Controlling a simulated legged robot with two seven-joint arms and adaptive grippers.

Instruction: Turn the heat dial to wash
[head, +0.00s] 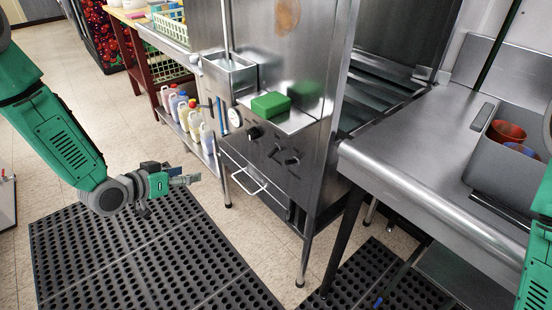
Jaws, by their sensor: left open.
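The steel dishwasher (290,60) stands in the middle of the head view. On its front panel are two black dials, one (254,132) on the left and one (291,160) lower right. I cannot tell which is the heat dial, as no labels are readable. A white round gauge (235,117) sits left of the dials. My left gripper (184,180) is open and empty, to the left of the panel and apart from it, above the floor mat. My right arm shows only at the right edge; its gripper is out of view.
A green block (271,105) lies on the ledge above the dials. A white handle (250,181) juts out below them. A steel counter (430,150) with a grey bin (512,165) stands at right. Bottles (182,108) sit on a shelf at left. Black mats (130,250) cover the floor.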

